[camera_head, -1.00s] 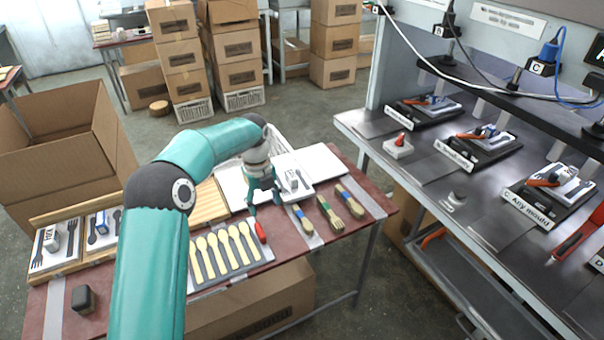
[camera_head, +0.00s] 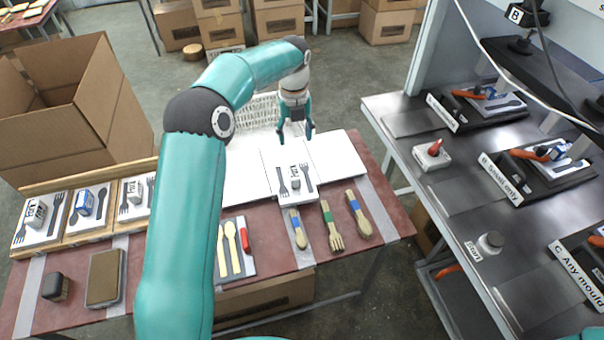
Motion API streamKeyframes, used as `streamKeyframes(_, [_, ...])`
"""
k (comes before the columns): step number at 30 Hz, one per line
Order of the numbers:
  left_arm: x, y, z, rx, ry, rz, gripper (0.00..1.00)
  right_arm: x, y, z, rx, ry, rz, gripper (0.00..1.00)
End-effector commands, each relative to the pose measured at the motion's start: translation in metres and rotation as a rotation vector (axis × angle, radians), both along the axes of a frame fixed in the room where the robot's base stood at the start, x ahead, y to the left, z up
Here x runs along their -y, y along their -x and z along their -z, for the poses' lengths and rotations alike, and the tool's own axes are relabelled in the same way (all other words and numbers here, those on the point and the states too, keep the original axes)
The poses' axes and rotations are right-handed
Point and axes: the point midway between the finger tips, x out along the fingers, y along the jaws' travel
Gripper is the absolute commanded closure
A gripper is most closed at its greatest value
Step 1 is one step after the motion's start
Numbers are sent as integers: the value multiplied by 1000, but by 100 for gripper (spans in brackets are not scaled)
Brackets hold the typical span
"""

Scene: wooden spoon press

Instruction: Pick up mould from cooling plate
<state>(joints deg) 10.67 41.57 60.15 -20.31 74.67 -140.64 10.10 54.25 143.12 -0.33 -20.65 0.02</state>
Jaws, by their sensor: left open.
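A white mould (camera_head: 284,197) with dark fork shapes and a small grey block marked as fork lies on the white cooling plate (camera_head: 338,155), near its front edge in the head view. My left gripper (camera_head: 296,137) is open and empty, with its fingers pointing down above the far end of the mould. It looks apart from the mould, but the exact height gap is hard to tell. My left arm hides part of the table and of the wooden spoons. My right gripper is out of view.
Several moulds lie in wooden trays (camera_head: 70,240) at the left. Bundled cutlery (camera_head: 332,225) lies in front of the plate. A white basket (camera_head: 257,112) stands behind it. The press bench (camera_head: 415,175) is at the right, across a gap. An open carton (camera_head: 90,120) stands left.

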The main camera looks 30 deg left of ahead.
Motion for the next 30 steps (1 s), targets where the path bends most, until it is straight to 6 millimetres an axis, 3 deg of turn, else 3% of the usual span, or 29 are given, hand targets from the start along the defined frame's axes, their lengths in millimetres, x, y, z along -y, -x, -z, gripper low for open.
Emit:
streamKeyframes(12, [1, -7, 91, -16, 0, 0, 40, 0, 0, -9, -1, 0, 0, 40])
streamKeyframes(23, [-3, -4, 119, -14, 0, -5, 40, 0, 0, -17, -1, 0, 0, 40])
streamKeyframes(30, [-6, 1, 152, -15, 1, -5, 40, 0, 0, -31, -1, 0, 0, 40])
